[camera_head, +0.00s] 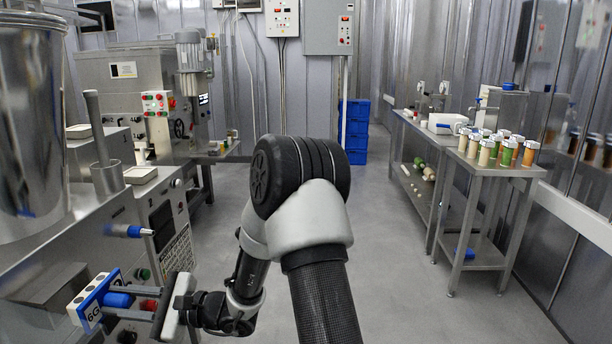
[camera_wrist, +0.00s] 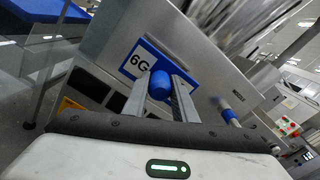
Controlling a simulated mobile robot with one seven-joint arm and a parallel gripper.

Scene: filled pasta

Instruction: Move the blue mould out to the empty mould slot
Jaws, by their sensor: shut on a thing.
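The blue mould (camera_head: 93,301) is a block with a white face marked 6G and a blue knob. It is at the lower left of the head view, by the steel machine's front. In the wrist view the mould (camera_wrist: 140,57) stands straight ahead, with its label partly hidden. My gripper (camera_head: 130,302) reaches it from the right and is shut on its blue knob. The wrist view shows the two fingers (camera_wrist: 160,95) on either side of the knob. I cannot tell whether the mould is still seated in the machine. I cannot make out an empty mould slot.
The steel machine (camera_head: 165,215) fills the left, with a blue-tipped part (camera_head: 130,230) sticking out above the mould. In the wrist view a NOZZLE label (camera_wrist: 241,68) shows on it. A steel table (camera_head: 485,167) with several jars stands at right. The middle floor is clear.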

